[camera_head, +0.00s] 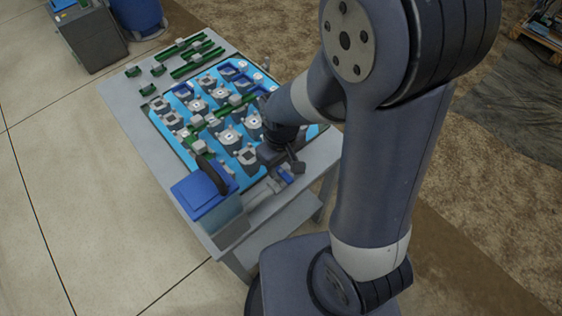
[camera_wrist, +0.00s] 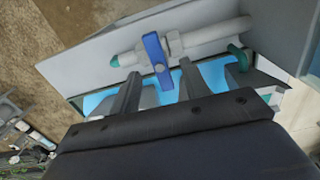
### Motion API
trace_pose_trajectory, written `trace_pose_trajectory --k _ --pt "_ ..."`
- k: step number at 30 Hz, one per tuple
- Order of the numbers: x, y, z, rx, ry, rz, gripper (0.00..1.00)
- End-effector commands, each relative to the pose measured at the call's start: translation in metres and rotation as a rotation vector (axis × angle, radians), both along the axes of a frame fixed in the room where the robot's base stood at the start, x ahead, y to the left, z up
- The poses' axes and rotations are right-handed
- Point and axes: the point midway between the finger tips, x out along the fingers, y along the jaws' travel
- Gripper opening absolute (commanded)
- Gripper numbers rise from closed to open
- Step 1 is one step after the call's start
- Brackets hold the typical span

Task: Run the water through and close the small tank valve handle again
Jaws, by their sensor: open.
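The small tank valve handle is a blue lever (camera_wrist: 156,57) on a grey pipe (camera_wrist: 205,38) in the wrist view. It lies crosswise to the pipe. My gripper (camera_wrist: 160,70) is open, with one finger on either side of the lever's lower end in the picture. I see gaps between the lever and both fingers; how deep the lever sits between them I cannot tell. In the head view the blue handle (camera_head: 286,176) shows at the table's near end, just below my gripper (camera_head: 284,167). The small tank (camera_head: 228,212) with a blue lid (camera_head: 203,194) stands to its left.
A blue tray (camera_head: 171,137) with several grey fittings and green bars covers the middle of the grey table (camera_head: 117,92). A dark curved handle or hose (camera_head: 213,175) rises by the tank lid. A grey cabinet (camera_head: 92,38) and blue barrel (camera_head: 137,14) stand behind. Floor at left is clear.

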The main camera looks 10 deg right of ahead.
Motion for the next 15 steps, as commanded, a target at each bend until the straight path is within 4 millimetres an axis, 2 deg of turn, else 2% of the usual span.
trace_pose_trajectory --k 15 --pt "0.0000 0.0000 -0.0038 0.000 0.000 0.023 0.44"
